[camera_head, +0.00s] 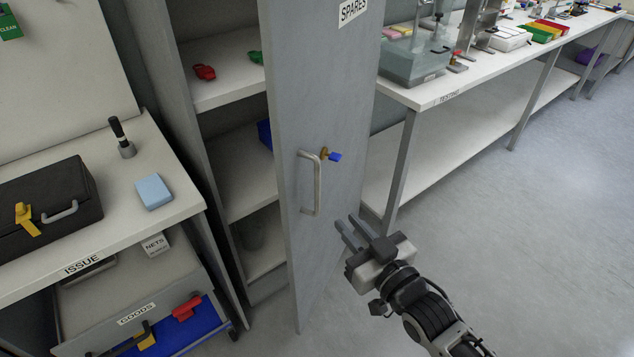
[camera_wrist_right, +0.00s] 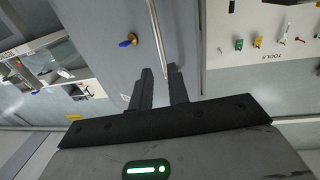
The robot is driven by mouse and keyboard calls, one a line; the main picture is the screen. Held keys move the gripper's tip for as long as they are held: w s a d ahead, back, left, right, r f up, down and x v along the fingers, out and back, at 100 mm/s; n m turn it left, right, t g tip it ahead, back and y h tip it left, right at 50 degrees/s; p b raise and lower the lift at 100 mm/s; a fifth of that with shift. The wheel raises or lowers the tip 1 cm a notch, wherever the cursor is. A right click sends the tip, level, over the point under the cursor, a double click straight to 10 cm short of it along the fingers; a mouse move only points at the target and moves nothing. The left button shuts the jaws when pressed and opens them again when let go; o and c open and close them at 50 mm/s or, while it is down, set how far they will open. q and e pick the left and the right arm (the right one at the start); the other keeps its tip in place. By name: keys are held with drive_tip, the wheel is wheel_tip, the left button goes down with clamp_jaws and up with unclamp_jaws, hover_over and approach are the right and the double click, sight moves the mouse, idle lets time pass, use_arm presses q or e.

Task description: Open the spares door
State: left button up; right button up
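The spares door (camera_head: 340,90), a tall grey panel with a SPARES label, stands partly open and shows the cabinet's shelves to its left. Its upright bar handle (camera_head: 316,185) has a blue key (camera_head: 334,156) in a lock beside it. My right gripper (camera_head: 349,233) is to the right of and below the handle, apart from it in the head view. Its two fingers are spread with nothing held. In the right wrist view the handle (camera_wrist_right: 157,38) runs down toward the gap between the fingertips (camera_wrist_right: 160,70), and the key (camera_wrist_right: 128,41) shows at its left. My left gripper is not in view.
Inside the cabinet a shelf (camera_head: 225,85) holds red and green items. The issue bench (camera_head: 100,235) stands at left with a black case (camera_head: 50,195) and a blue block (camera_head: 154,191). A testing bench (camera_head: 440,95) is behind the door. Floor at right is clear.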

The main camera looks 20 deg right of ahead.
sight(319, 190)
drive_tip(key=x, duration=1.2)
drive_tip(key=shift+w+a+f, duration=0.1)
clamp_jaws()
